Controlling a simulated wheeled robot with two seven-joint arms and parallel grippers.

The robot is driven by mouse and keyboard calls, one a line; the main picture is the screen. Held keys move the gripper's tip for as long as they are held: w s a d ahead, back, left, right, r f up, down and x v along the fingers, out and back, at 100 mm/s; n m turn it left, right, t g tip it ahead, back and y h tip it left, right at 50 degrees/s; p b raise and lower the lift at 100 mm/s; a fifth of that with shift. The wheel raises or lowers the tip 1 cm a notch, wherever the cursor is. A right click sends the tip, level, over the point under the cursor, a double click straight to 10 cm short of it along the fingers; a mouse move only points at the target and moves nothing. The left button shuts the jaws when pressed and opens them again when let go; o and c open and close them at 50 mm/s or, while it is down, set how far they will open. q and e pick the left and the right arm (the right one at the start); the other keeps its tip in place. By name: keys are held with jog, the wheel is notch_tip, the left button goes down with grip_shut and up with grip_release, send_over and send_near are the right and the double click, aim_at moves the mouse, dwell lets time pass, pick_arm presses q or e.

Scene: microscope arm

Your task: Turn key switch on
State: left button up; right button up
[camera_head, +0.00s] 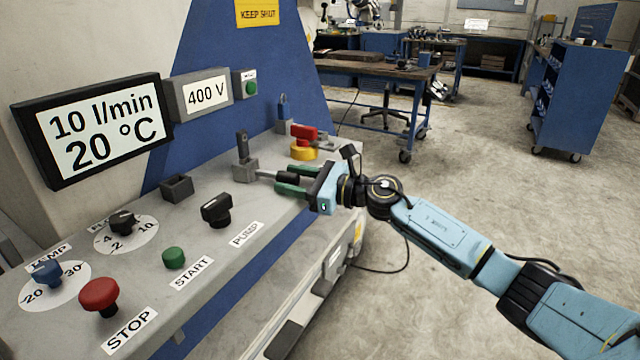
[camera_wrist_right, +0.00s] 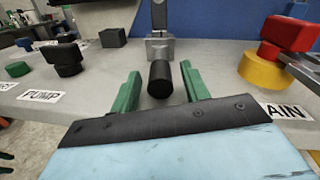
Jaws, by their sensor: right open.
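No part on the panel is labelled as a key switch in these frames. A grey block (camera_head: 245,169) on the panel has an upright dark lever (camera_head: 242,143) and a rod with a black cylindrical handle (camera_wrist_right: 160,78) that points toward my right gripper. My right gripper (camera_head: 286,180) has green fingers and is open. In the right wrist view the handle's end lies between the spread fingers (camera_wrist_right: 160,85), with a gap to each; I cannot tell whether it touches. My left gripper is not in view.
A red and yellow rotary switch (camera_head: 303,144) stands just behind my right gripper. A black PUMP switch (camera_head: 216,210), green START button (camera_head: 174,257) and red STOP button (camera_head: 99,295) sit nearer on the panel (camera_head: 150,222).

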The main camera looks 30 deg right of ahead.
jog(key=v, duration=1.2)
jog(key=shift+s+d, duration=0.15)
